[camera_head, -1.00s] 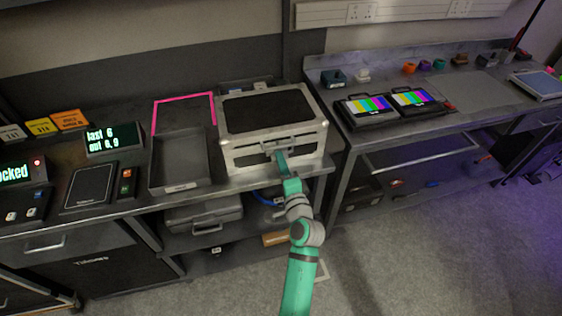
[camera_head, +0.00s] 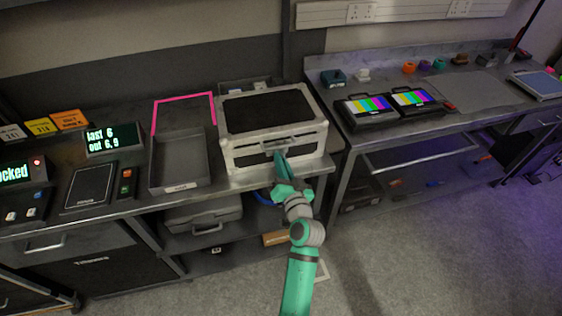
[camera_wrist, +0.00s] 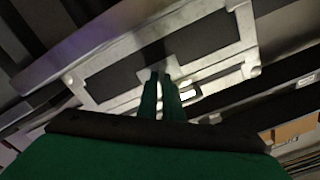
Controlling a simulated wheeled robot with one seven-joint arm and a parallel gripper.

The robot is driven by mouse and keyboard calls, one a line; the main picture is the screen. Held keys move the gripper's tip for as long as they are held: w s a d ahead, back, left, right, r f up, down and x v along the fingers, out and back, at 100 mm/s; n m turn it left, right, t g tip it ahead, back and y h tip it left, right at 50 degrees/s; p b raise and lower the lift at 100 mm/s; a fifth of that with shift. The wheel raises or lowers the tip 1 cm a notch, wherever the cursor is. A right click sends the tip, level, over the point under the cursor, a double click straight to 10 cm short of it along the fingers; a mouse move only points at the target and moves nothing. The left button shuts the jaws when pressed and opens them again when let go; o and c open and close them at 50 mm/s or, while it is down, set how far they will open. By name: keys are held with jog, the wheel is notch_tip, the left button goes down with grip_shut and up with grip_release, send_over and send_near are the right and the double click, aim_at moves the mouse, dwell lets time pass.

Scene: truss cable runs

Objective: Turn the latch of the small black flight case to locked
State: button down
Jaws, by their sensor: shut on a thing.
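The small black flight case (camera_head: 262,113) has a black top panel and silver metal edges. It sits shut on the bench, with a handle on its front face. It also shows tilted in the wrist view (camera_wrist: 108,84). My gripper (camera_head: 280,157) is at the middle of the case's front face, below the handle. In the wrist view its two green fingers (camera_wrist: 162,76) are close together against a small metal plate on the front, where the latch sits. The fingers are shut on the latch, which they mostly hide. I cannot tell the latch's angle.
An empty grey tray (camera_head: 180,160) stands left of the case, with a pink outline (camera_head: 183,98) behind it. A grey case (camera_head: 203,216) lies on the shelf below.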

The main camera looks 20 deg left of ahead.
jog(key=n, duration=0.6)
jog(key=shift+n, duration=0.3)
dwell(0.4)
jog(key=c, duration=1.9)
grip_release()
jog(key=shift+s, duration=0.1)
jog(key=v, duration=1)
jog(key=shift+s+d, duration=0.25)
jog(key=shift+s, duration=0.05)
